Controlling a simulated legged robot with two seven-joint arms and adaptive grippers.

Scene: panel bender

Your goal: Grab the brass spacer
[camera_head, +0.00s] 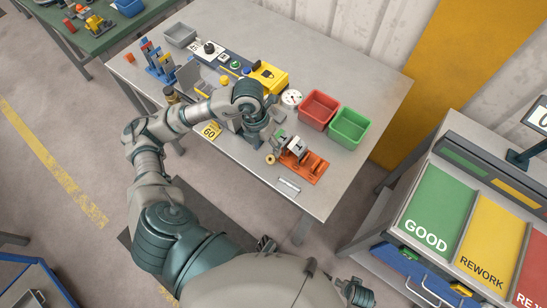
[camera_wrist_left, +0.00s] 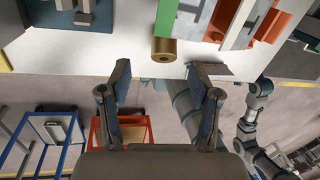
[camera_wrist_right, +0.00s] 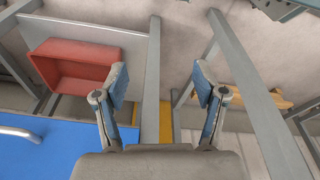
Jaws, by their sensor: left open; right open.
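The brass spacer (camera_head: 270,158) is a small gold ring-shaped piece on the grey table, close to its front edge and beside the orange-red fixture (camera_head: 312,166). In the left wrist view the spacer (camera_wrist_left: 164,50) shows as a short cylinder with a dark hole in its end. My left gripper (camera_wrist_left: 157,74) is open and empty; the spacer appears just past its fingertips, in line with the gap and not between them. In the head view my left wrist partly hides the fingers. My right gripper (camera_wrist_right: 160,80) is open and empty, away from the table top.
Red (camera_head: 319,110) and green (camera_head: 349,127) bins stand behind the fixture. A sorting station with GOOD (camera_head: 437,212) and REWORK panels stands right. The table's front right corner is mostly clear.

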